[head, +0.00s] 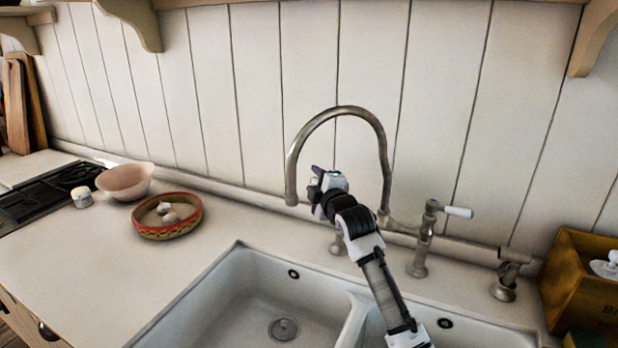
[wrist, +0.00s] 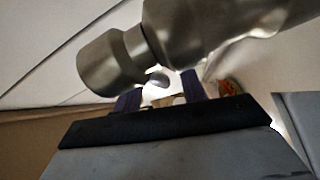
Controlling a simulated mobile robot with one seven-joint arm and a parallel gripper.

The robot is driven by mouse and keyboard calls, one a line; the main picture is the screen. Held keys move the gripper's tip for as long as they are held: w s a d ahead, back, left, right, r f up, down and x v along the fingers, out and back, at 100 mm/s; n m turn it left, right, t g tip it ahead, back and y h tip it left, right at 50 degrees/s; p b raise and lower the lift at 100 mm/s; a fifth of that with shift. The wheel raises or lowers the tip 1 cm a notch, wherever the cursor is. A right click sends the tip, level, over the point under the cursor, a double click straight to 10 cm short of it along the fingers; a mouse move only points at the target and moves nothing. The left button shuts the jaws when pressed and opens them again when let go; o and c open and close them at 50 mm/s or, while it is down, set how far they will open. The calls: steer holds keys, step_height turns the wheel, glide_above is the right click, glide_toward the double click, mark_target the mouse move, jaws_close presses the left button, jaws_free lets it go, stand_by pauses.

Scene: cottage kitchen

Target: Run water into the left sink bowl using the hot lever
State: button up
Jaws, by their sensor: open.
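The steel bridge tap (head: 345,110) has a tall curved spout whose end is at the left, towards the left sink bowl (head: 240,290). No water shows. The right lever (head: 457,211) has a white handle pointing right. The left valve's foot (head: 338,247) shows below my arm; its lever is hidden there. My gripper (head: 318,182) is open, close to the spout's left leg and in front of the left valve. In the wrist view, large metal tap parts (wrist: 110,65) stand right before the fingers (wrist: 160,92). A pale piece shows between them; I cannot tell if it is the lever handle.
A red-rimmed dish (head: 150,232) with garlic-like bulbs, a pink bowl (head: 125,182) and a small jar (head: 82,197) stand left on the counter. A wooden box (head: 580,275) is at right. A divider (head: 352,322) parts the sink bowls.

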steer(key=shift+w, duration=0.15)
jaws_close()
stand_by(0.4)
